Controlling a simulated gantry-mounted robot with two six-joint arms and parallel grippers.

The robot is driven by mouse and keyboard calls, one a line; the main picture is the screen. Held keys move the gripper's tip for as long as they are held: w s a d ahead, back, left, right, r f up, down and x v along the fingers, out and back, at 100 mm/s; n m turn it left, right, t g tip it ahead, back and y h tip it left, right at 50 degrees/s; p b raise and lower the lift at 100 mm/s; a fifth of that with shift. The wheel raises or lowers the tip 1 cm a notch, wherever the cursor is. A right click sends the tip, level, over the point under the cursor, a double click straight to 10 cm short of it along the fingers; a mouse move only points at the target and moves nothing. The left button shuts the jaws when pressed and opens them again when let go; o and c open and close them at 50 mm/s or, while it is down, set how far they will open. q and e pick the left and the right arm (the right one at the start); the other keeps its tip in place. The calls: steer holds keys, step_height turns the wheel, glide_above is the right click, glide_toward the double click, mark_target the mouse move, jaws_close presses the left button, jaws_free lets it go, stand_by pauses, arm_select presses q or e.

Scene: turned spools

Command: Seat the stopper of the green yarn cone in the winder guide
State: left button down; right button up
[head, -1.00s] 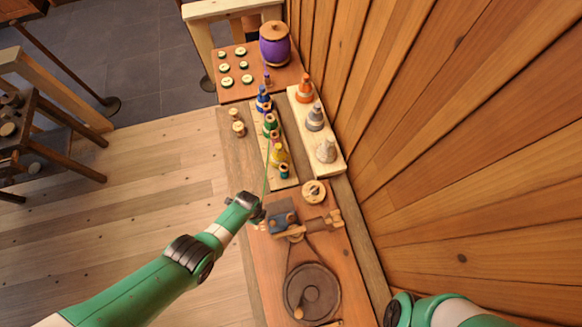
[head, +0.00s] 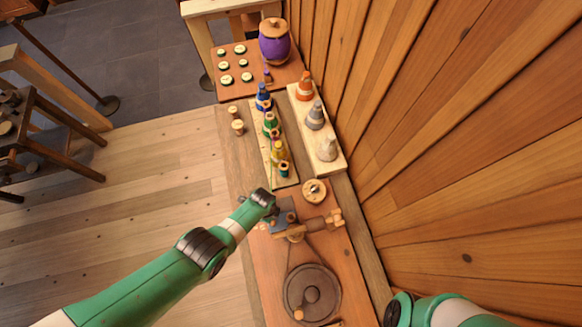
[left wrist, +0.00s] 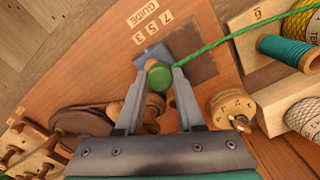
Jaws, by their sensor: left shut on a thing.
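My left gripper (left wrist: 163,72) is shut on the green stopper (left wrist: 159,77), whose rounded green end and pale top show between the fingers in the left wrist view. A green strand runs from it to the upper right. The stopper is over or just in front of a grey metal piece (left wrist: 148,54) beside the GUIDE label; I cannot tell whether they touch. In the head view my left gripper (head: 268,206) is beside the blue-grey part of the winder (head: 284,217) and hides the stopper. The green yarn cone (head: 270,124) stands upright in the row on the board. My right gripper is out of view.
Blue (head: 263,98) and yellow (head: 279,152) cones share the row, with a teal spool (head: 284,170) at its near end. A pale board (head: 331,163) holds more cones along the wooden wall. A dark round wheel (head: 311,292) lies nearer me.

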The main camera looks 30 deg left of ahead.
arm_select(q)
steer(key=shift+w+d+f+b, duration=0.1)
steer(key=shift+w+d+b, duration=0.6)
steer(key=shift+d, duration=0.35)
steer(key=shift+w+d+r+b, duration=0.1)
steer(key=shift+w+d+b, duration=0.55)
steer(key=shift+d, duration=0.4)
steer(key=shift+w+d+f+b, duration=0.1)
steer(key=shift+w+d+b, duration=0.6)
steer(key=shift+d, duration=0.55)
steer(key=shift+f+b, duration=1.15)
steer(key=shift+b, duration=0.25)
steer(key=shift+c, duration=0.2)
jaws_free()
steer(key=shift+r, duration=0.1)
steer(key=shift+r, duration=0.1)
